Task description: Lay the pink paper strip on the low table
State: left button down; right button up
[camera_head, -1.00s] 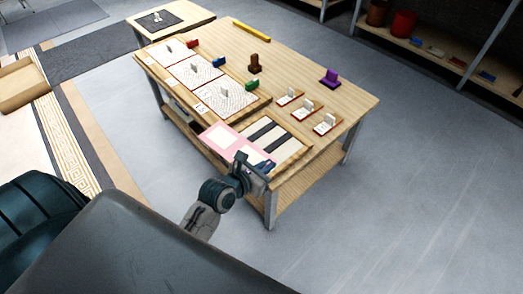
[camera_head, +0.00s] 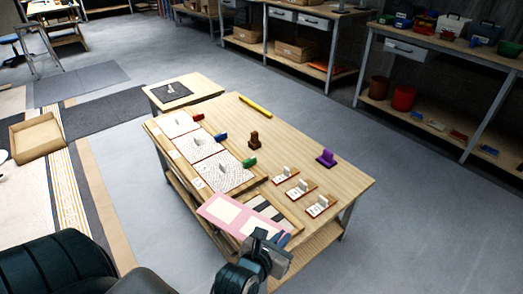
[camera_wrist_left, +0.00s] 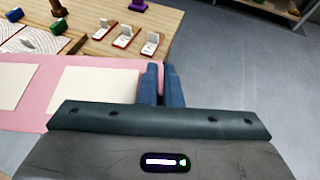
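The pink paper strip (camera_head: 207,206), with two cream squares on it, is held at its right end by my left gripper (camera_head: 277,238). It hangs above the near end of the long wooden table and partly covers a tray of dark bars. The left wrist view shows the blue fingers (camera_wrist_left: 162,85) closed on the strip's right end, with the strip (camera_wrist_left: 45,100) reaching out to the left. A smaller wooden table (camera_head: 212,86) with a dark mat stands at the long table's far left end; I cannot tell which one is the low table. My right gripper is not in view.
The long table (camera_head: 300,150) carries patterned panels with coloured blocks, a brown stamp (camera_head: 254,140), a purple holder (camera_head: 326,158), a yellow bar (camera_head: 255,107) and several small card stands (camera_head: 282,175). The smaller table's mat (camera_head: 172,92) bears a small white piece.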

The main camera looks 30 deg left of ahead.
aim_at(277, 151)
jog(key=i+l+z, duration=0.2)
jog(key=i, duration=0.3)
jog(key=i+l+z, duration=0.2)
jog(key=i, duration=0.35)
jog(key=i+l+z, duration=0.15)
jog(key=i, duration=2.05)
jog(key=i+u, duration=0.35)
jog(key=i+l+u, duration=0.1)
jog(key=i+u, duration=0.25)
jog(key=i, duration=0.2)
jog(key=i+l+u, duration=0.25)
jog(key=i+u, duration=0.15)
jog(key=i+j+u, duration=0.15)
jog(key=u, duration=0.3)
jog(key=i+u, duration=0.3)
jog(key=u, duration=0.2)
jog(key=i+u, duration=0.2)
jog(key=u, duration=0.25)
jog(key=i+l+u, duration=0.1)
jog(key=u, duration=0.35)
jog(key=i+u, duration=0.45)
jog(key=i+l+u, duration=0.25)
jog(key=u, duration=0.25)
jog(key=i+l+u, duration=0.6)
jog(key=l+u, duration=0.15)
jog(key=u, duration=0.2)
